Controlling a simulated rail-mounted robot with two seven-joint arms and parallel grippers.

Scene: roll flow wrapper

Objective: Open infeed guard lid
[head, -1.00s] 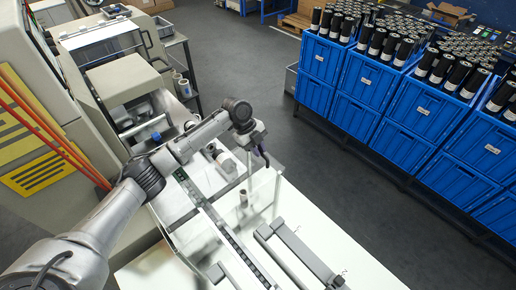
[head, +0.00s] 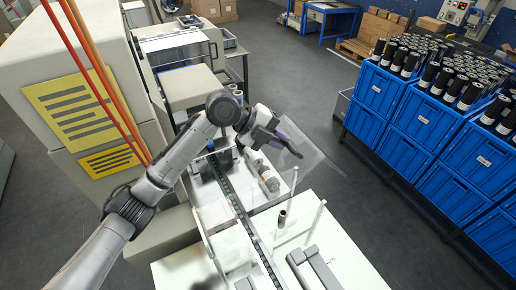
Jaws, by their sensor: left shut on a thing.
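The infeed guard lid (head: 318,150) is a clear, see-through panel. It stands tilted at the right side of the machine's infeed, out over the aisle floor. My left gripper (head: 294,152) is at the panel's near left part, shut on the lid; the exact grip point is hard to make out. My left arm reaches in from the lower left, across the infeed. The infeed conveyor (head: 232,196), a dark narrow track, runs below the arm, with rollers (head: 268,178) uncovered beside it. My right gripper is not in view.
Thin white posts (head: 318,222) and a short dark cylinder (head: 282,217) stand on the white infeed table (head: 345,262). Blue crates (head: 420,120) with black rolls line the right. Grey floor (head: 375,210) lies clear between. The machine body (head: 90,70) rises at left.

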